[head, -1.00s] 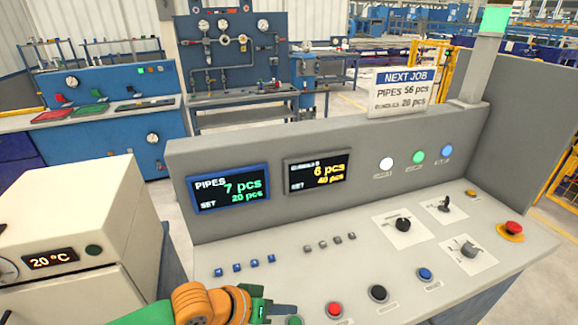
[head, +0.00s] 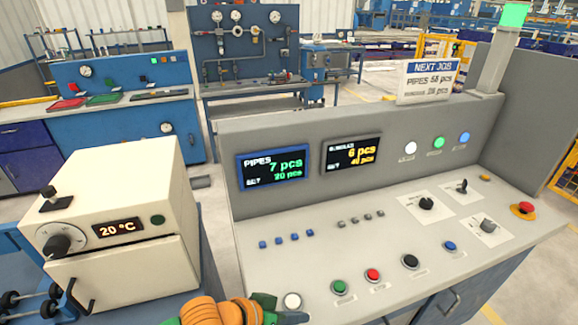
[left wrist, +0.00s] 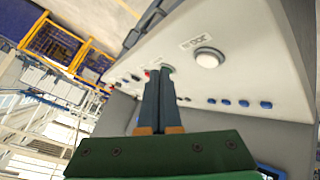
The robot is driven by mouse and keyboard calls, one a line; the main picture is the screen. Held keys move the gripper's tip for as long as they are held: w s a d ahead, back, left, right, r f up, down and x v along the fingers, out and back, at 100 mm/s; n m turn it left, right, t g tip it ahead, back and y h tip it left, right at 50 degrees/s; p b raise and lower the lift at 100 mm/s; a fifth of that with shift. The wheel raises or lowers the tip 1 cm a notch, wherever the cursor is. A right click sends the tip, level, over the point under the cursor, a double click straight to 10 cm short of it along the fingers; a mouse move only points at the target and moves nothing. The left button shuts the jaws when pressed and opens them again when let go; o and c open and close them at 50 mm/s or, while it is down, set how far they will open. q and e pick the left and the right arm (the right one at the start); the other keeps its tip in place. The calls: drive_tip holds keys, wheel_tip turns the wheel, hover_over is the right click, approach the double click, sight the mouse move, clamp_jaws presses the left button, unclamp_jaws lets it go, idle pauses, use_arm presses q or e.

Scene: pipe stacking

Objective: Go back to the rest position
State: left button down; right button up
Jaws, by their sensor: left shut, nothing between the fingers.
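My left gripper (head: 290,318) shows at the bottom edge of the head view, just below the white button (head: 292,301) on the control console (head: 330,215). In the left wrist view its two fingers (left wrist: 160,98) are pressed together with nothing between them. The fingers lie across the console face in that view, with the white button (left wrist: 208,58) to their right; I cannot tell any exact gap to the panel. My right gripper is in neither current view.
The console has a pipes display (head: 273,168) reading 7 of 20 and a second display (head: 352,153) reading 6 of 40. Green (head: 340,287), red (head: 373,274) and black buttons line its front. A beige oven (head: 115,225) showing 20 °C stands on the left.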

use_arm(q)
drive_tip(key=shift+s+d+f, duration=0.15)
drive_tip(key=shift+s+d, duration=0.05)
drive_tip(key=shift+s, duration=0.25)
drive_tip(key=s+a+f+n+y, duration=0.1)
drive_tip(key=s+a+f+y, duration=0.25)
drive_tip(key=a, duration=0.25)
drive_tip(key=s+a+f+n+g+y, duration=0.1)
drive_tip(key=s+a+f+y, duration=0.1)
drive_tip(key=s+a, duration=0.4)
drive_tip(key=s+a+f+n+y, duration=0.1)
drive_tip(key=s+a+f+y, duration=0.2)
drive_tip(key=a, duration=0.4)
wheel_tip(320, 180, down, 16)
drive_tip(key=s+g+b, duration=0.1)
drive_tip(key=s+b, duration=0.1)
drive_tip(key=s+a+f+g+b, duration=0.1)
drive_tip(key=s+a+f, duration=0.1)
drive_tip(key=s+f, duration=1)
drive_tip(key=shift+s+f+m+g, duration=0.2)
drive_tip(key=shift+f+m+g, duration=0.1)
drive_tip(key=shift+f, duration=0.3)
